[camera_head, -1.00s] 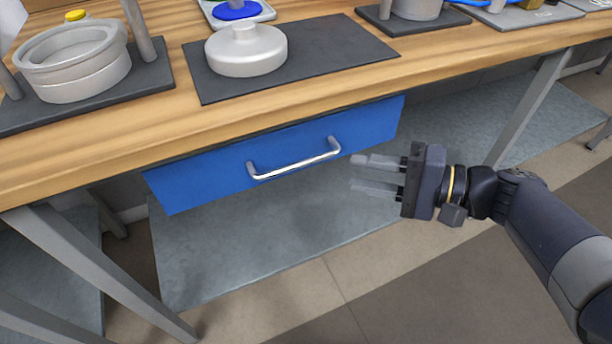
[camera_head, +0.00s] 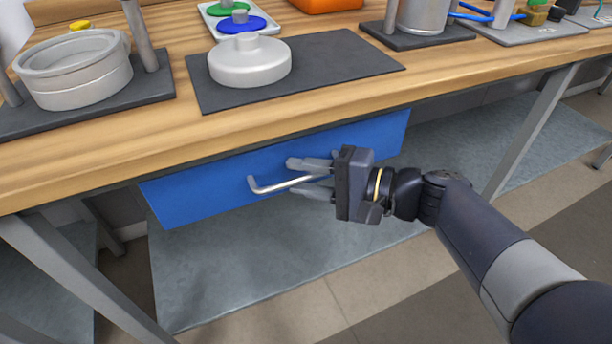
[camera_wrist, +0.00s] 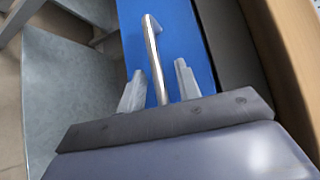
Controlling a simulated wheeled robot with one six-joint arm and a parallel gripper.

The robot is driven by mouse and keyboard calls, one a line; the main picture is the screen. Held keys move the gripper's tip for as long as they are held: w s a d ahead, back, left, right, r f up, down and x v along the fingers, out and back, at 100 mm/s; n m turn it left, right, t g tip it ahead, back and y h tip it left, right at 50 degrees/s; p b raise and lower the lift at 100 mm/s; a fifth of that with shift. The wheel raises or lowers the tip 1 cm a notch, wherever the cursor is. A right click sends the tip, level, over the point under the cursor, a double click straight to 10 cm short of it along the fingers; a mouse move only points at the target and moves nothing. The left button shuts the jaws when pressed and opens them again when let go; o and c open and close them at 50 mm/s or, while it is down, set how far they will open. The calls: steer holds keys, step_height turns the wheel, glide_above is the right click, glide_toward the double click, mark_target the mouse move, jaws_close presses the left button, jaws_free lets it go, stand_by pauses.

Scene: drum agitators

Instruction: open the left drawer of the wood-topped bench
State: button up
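The blue drawer (camera_head: 210,188) sits under the top of the wood-topped bench (camera_head: 140,136). Its front looks closed or nearly so. A silver bar handle (camera_head: 268,187) runs along the drawer front. My gripper (camera_head: 308,177) is at the handle's right part, with one finger above the bar and one below it. The fingers are open. In the wrist view the handle (camera_wrist: 153,52) passes between the two fingertips (camera_wrist: 157,80), with gaps on both sides, and the blue drawer front (camera_wrist: 185,42) lies behind it. The handle's right end is hidden by my gripper.
A grey pot (camera_head: 75,72) and a round grey lid (camera_head: 250,62) stand on dark mats on the bench top. A grey lower shelf (camera_head: 230,275) lies below the drawer. Bench legs (camera_head: 80,270) stand at left and right (camera_head: 525,125). The floor in front is clear.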

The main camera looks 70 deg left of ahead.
jaws_close()
stand_by(0.6)
